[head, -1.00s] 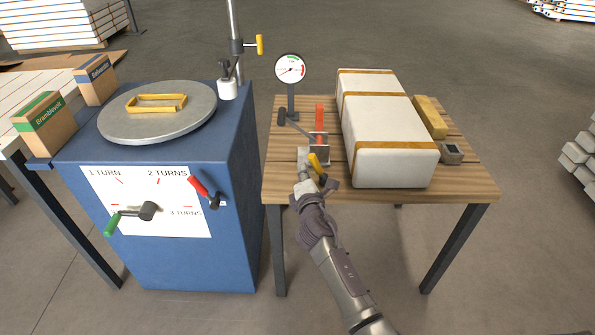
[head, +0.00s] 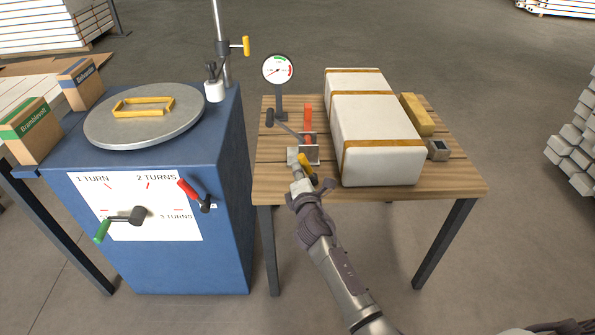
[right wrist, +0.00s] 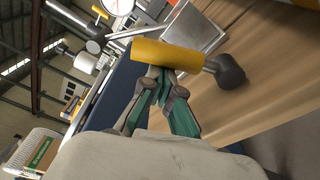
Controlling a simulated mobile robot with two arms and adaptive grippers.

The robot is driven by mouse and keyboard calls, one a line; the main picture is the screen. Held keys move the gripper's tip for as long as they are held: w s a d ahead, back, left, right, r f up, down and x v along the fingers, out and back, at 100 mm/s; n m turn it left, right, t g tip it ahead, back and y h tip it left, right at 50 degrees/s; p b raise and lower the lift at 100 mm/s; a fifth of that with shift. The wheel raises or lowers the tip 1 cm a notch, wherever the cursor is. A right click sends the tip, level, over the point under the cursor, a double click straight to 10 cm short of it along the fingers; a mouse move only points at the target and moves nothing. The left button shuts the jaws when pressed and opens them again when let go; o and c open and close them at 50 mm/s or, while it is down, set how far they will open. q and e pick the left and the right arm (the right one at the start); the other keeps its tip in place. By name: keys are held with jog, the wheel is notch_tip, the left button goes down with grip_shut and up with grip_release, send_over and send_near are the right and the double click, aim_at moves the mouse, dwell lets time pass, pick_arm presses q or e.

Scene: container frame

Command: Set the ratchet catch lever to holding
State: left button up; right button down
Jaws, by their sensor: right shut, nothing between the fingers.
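A short yellow handle (head: 307,171) stands at the near edge of the wooden table, beside a metal bracket (head: 309,153). In the right wrist view the yellow handle (right wrist: 165,56) joins a dark round end (right wrist: 226,72). I take it for the ratchet catch lever, but no label shows. My right gripper (head: 303,182) is at its near side. In the right wrist view the green fingers (right wrist: 165,76) are shut and empty, their tips close against the handle; whether they touch is unclear. My left gripper is out of view.
A dark-knobbed lever (head: 284,124) and a gauge (head: 278,69) stand behind the bracket. A white strapped package (head: 372,125) lies close on the right.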

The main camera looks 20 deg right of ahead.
aim_at(308, 164)
jog(key=shift+d, duration=0.1)
jog(key=shift+s+d+r+m, duration=0.15)
jog(key=shift+d+r+m, duration=0.2)
jog(key=shift+m, duration=0.55)
jog(key=m, duration=0.1)
jog(key=d+m+b, duration=0.1)
jog(key=m, duration=0.1)
jog(key=shift+s+d+r+t, duration=0.2)
jog(key=shift+d+r+t, duration=0.05)
jog(key=shift+d+t, duration=0.15)
jog(key=shift+s+d+r+m+h+b, duration=0.15)
jog(key=shift+d+m+b, duration=0.3)
jog(key=shift+m, duration=0.5)
jog(key=shift+s+d+m+h+b, duration=0.2)
jog(key=shift+d+m, duration=0.35)
jog(key=shift+m, duration=0.4)
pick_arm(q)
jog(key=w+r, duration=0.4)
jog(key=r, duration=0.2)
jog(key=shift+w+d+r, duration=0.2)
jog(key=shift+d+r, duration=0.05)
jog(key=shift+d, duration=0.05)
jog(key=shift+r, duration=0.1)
